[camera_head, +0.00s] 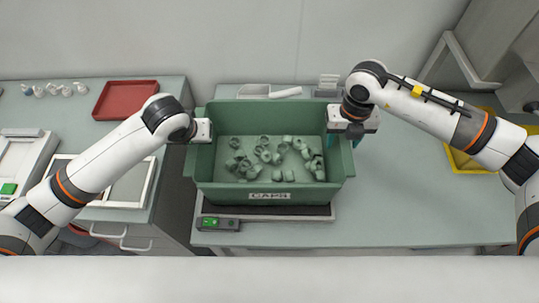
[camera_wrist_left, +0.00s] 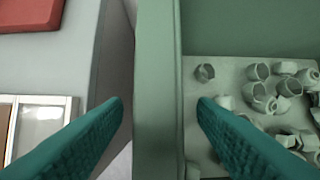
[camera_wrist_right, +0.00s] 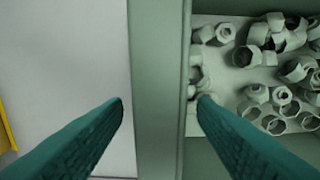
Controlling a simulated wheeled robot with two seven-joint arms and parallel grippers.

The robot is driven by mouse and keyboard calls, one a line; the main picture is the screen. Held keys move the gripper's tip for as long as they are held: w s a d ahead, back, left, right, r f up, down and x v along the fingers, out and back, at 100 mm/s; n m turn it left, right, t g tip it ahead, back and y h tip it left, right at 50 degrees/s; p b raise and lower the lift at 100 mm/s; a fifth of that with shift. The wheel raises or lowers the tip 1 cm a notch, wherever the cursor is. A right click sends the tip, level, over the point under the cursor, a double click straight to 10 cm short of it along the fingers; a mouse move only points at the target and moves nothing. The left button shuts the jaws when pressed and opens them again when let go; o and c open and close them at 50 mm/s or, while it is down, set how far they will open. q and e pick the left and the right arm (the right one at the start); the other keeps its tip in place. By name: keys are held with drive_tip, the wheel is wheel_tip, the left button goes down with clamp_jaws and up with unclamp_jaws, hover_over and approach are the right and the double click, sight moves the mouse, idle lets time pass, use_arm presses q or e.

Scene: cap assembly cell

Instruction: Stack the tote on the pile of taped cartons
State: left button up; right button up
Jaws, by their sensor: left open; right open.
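The green tote (camera_head: 270,194) has a CAPS label on its front wall and holds several pale caps (camera_head: 262,152). It sits on a dark flat platform at the middle of the bench. My left gripper (camera_wrist_left: 160,104) is open, with its teal fingers on either side of the tote's left wall (camera_wrist_left: 157,50). My right gripper (camera_wrist_right: 160,104) is open, with its fingers on either side of the tote's right wall (camera_wrist_right: 158,50). In both wrist views gaps show between the fingertips and the wall. No taped cartons show in any view.
A device with a green display (camera_head: 219,223) sits at the platform's front left. A red tray (camera_head: 125,97) and small white parts (camera_head: 52,89) lie on the left counter. A yellow bin (camera_head: 464,163) stands at the right. The bench right of the tote (camera_head: 420,205) is clear.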

use_arm(q)
clamp_jaws()
use_arm(e)
clamp_jaws()
use_arm(q)
drive_tip(key=shift+w+r, duration=0.1)
drive_tip(key=shift+r, duration=0.1)
use_arm(e)
drive_tip(key=shift+w+r, duration=0.1)
drive_tip(key=shift+r, duration=0.1)
